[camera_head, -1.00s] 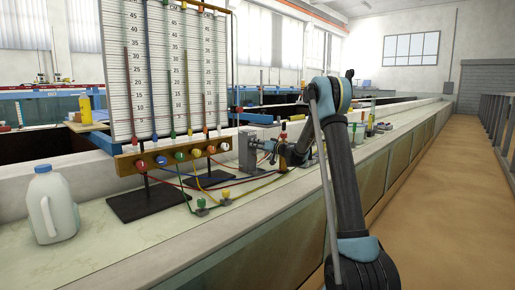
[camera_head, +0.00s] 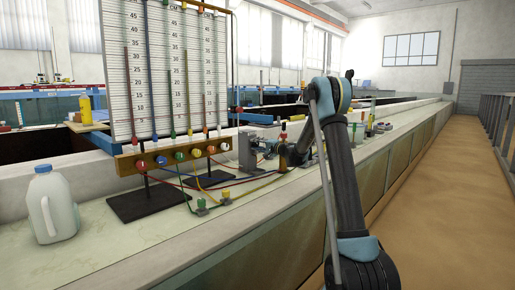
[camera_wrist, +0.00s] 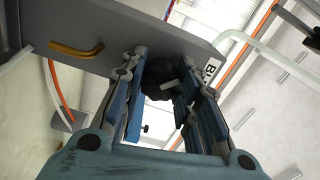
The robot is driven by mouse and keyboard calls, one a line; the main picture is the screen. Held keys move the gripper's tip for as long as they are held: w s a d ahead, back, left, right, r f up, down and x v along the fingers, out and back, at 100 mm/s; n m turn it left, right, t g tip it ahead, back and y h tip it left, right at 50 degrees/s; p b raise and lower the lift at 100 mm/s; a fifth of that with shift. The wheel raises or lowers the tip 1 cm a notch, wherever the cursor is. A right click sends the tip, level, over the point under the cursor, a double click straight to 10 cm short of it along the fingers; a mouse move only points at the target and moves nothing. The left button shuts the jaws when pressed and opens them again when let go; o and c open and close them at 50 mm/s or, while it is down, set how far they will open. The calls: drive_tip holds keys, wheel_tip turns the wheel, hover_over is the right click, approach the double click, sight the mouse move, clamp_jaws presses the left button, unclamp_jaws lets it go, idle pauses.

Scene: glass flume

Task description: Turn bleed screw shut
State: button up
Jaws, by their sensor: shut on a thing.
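The bleed screw (camera_wrist: 158,78) shows in the wrist view as a dark knob between the blue finger pads, in front of a grey plate (camera_wrist: 120,38) with a partly hidden "BL" label. My gripper (camera_wrist: 160,95) is shut on it, with a finger on each side. In the head view my gripper (camera_head: 265,149) is beside the upright grey block (camera_head: 247,151) on the bench. The screw is hidden there by the gripper, and its turn angle cannot be read.
A manometer board (camera_head: 172,75) with coloured tubes stands left of the block. Thin hoses (camera_head: 228,182) run over the bench near my arm. A white jug (camera_head: 51,205) stands at the front left. A brass hex key (camera_wrist: 76,49) sits on the grey plate.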

drive_tip(key=m, duration=0.4)
drive_tip(key=shift+w+d+m, duration=0.15)
drive_tip(key=shift+m, duration=0.15)
drive_tip(key=shift+f+m, duration=0.1)
drive_tip(key=shift+m, duration=1.8)
drive_tip(key=o, duration=1.1)
drive_tip(key=shift+d+f, duration=0.1)
drive_tip(key=shift+f, duration=0.05)
